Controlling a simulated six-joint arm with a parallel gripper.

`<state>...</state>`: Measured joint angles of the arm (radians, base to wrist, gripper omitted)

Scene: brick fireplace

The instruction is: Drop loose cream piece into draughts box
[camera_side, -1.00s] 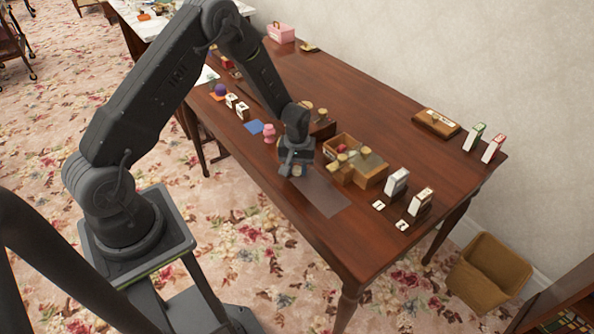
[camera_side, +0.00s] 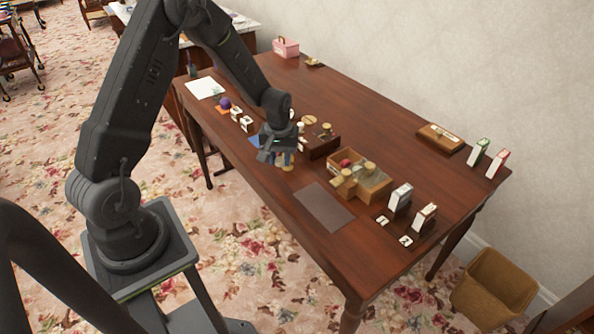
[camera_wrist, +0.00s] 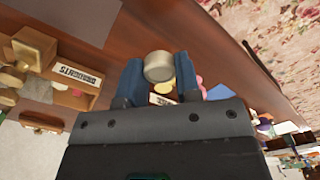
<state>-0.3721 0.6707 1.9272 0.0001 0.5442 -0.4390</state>
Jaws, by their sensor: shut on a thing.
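My gripper (camera_side: 283,160) is shut on a cream round piece (camera_wrist: 158,66), which sits between the blue fingertips in the wrist view. In the side view the gripper hangs over the table's near edge, left of the grey mat, and largely hides the piece. The draughts box (camera_wrist: 88,101) is light wood, with its name on a white label, at the left of the wrist view. In the side view this open box (camera_side: 376,194) stands right of the gripper, apart from it, with a red thing and several wooden pieces in or on it.
A dark brown box (camera_side: 322,148) with round pieces on top stands just right of the gripper. The grey mat (camera_side: 323,207) lies bare in front of the draughts box. White card boxes (camera_side: 400,197) stand at the right. The back middle of the table is clear.

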